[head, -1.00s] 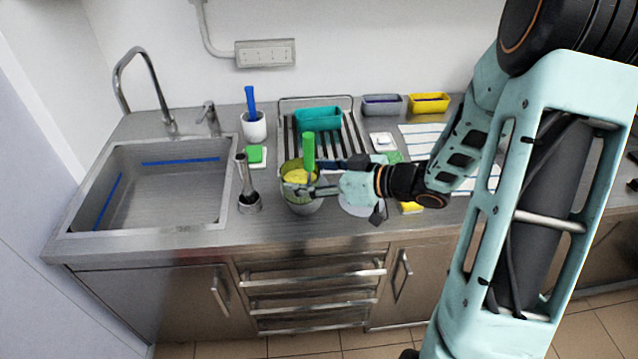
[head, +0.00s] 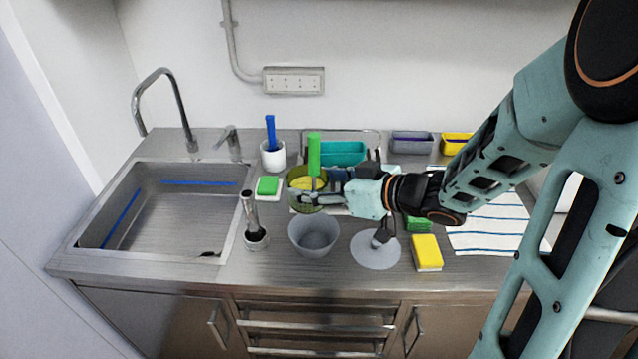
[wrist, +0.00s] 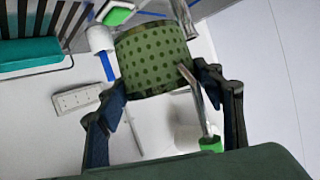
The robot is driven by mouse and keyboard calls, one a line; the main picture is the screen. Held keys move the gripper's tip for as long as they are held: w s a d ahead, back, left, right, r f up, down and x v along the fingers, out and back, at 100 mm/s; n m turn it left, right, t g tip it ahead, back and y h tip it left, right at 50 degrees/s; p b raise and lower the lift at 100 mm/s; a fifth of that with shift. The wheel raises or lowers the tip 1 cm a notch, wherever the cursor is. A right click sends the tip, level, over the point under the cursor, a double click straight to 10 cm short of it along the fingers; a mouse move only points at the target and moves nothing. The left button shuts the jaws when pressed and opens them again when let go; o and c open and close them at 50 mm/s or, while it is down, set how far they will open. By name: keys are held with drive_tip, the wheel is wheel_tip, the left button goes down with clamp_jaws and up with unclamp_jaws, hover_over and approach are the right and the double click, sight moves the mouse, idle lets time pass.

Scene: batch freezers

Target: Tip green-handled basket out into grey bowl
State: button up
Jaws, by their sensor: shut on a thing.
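The green-handled basket (head: 307,200) is a dotted olive-green cup with an upright green handle (head: 314,155), and yellow contents show inside it. My gripper (head: 320,188) is shut on the basket from the right and holds it roughly upright, raised above and behind the grey bowl. The grey bowl (head: 314,237) stands on the counter near the front, and its visible inside looks empty. In the wrist view the basket (wrist: 152,62) sits between my two fingers, with its metal stem and green handle end (wrist: 210,144) in front. The basket's contents are hidden there.
A metal tool in a holder (head: 255,228) stands left of the bowl, and a grey disc (head: 375,252) lies to its right. A yellow sponge (head: 427,252) lies farther right. Behind are a white cup with a blue-handled tool (head: 273,154) and a teal tray (head: 337,153). The sink (head: 165,215) is at left.

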drive_tip(key=shift+r, duration=0.15)
